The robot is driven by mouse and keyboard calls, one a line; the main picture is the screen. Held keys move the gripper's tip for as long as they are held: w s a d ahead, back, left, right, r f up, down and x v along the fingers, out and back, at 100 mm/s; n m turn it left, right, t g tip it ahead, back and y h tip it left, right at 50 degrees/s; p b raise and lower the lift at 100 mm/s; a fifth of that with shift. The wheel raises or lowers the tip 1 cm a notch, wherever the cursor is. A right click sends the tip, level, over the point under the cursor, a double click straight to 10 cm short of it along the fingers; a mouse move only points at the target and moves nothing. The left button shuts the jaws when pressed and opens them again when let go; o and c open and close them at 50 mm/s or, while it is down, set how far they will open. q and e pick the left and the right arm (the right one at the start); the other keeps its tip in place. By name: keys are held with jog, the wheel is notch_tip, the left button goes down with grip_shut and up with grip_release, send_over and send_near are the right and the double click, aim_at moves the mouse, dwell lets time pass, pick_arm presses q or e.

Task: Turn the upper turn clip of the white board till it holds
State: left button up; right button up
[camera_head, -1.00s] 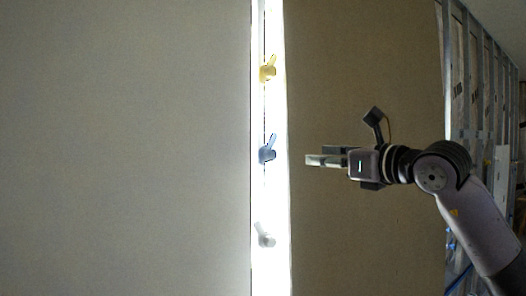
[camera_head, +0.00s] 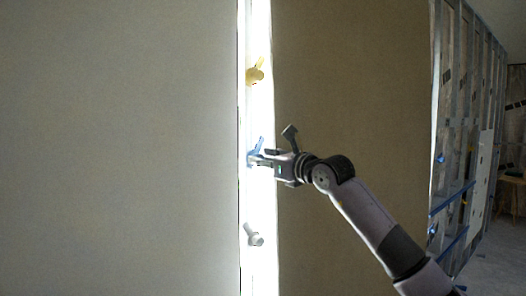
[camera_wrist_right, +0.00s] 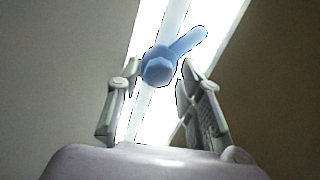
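A blue turn clip (camera_head: 258,145) sits on the bright strip between two panels, between a yellow turn clip (camera_head: 255,75) above and a grey turn clip (camera_head: 252,236) below. The white board seems to be the pale panel (camera_head: 120,150) on the left. My right gripper (camera_head: 260,159) is at the blue clip and partly covers it. In the right wrist view, the blue clip (camera_wrist_right: 158,70) shows its round hub between the open fingertips, its lever pointing up and right. I cannot tell whether the fingers touch it. My left gripper is not in view.
A brown panel (camera_head: 350,90) fills the area right of the bright strip (camera_head: 259,200). Metal studs (camera_head: 445,130) stand at the far right, with open floor beyond. Only my right arm is in front of the panels.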

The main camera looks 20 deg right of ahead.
jog(key=shift+w+a, duration=0.1)
jog(key=shift+w, duration=0.1)
jog(key=shift+c, duration=0.5)
grip_shut()
